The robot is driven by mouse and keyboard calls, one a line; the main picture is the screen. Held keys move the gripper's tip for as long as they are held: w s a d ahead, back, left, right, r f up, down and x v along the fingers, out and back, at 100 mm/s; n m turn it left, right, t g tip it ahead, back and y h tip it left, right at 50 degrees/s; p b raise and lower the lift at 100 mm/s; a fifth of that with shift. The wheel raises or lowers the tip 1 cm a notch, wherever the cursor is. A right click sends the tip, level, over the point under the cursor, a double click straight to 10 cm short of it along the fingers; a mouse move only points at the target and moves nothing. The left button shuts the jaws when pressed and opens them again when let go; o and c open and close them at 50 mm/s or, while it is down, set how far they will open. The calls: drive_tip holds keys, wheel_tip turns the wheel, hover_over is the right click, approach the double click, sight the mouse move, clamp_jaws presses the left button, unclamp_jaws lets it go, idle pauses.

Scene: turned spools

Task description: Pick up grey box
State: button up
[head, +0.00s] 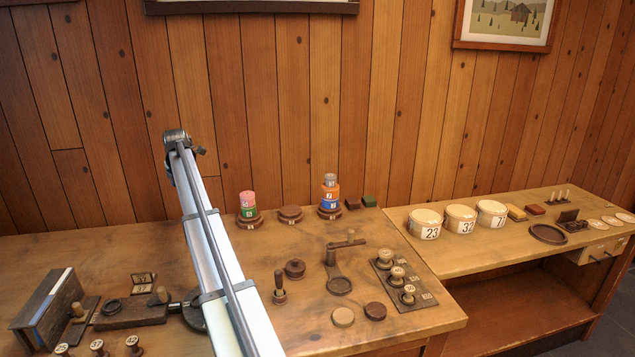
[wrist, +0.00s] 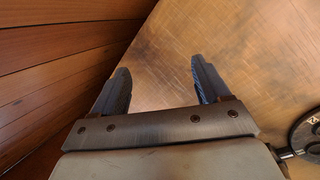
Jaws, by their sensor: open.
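No plainly grey box shows in either view. The nearest in colour is a small greyish piece (head: 330,180) with a marking, on top of an orange and blue stack (head: 330,199) at the back of the left table in the head view. My gripper (wrist: 160,84) is open in the wrist view, its two dark fingers wide apart with nothing between them. Bare wooden surface shows beyond the fingers. In the head view my arm rises across the left table, and I cannot make out the gripper there.
A pink and green stack (head: 247,206) stands left of the orange one. A long dark wooden block (head: 45,307) lies at far left. A plate with several knobs (head: 403,283) is at the table's right. Numbered round tubs (head: 425,224) stand on the right table. The plank wall (wrist: 50,60) is close.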

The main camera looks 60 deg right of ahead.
drive_tip(key=s+d+r+m+g+h, duration=0.1)
drive_tip(key=s+d+r, duration=0.1)
drive_tip(key=s+d, duration=0.65)
drive_tip(key=s+d+r+g+h, duration=0.1)
drive_tip(key=s+d+r, duration=0.1)
drive_tip(key=s+d, duration=0.65)
drive_tip(key=m+g, duration=0.2)
drive_tip(key=g, duration=0.1)
approach(330, 175)
drive_tip(key=x, duration=0.3)
drive_tip(key=a+x, duration=0.1)
drive_tip(key=x, duration=0.1)
drive_tip(key=shift+d+f, duration=0.15)
drive_tip(key=shift+f, duration=0.35)
drive_tip(key=shift+d+x, duration=0.15)
drive_tip(key=shift+x, duration=1.15)
drive_tip(key=shift+d+x, duration=0.1)
drive_tip(key=shift+x, duration=1.2)
drive_tip(key=shift+s+r, duration=0.1)
drive_tip(key=shift+c, duration=0.4)
drive_tip(key=c, duration=1)
drive_tip(key=shift+r, duration=0.1)
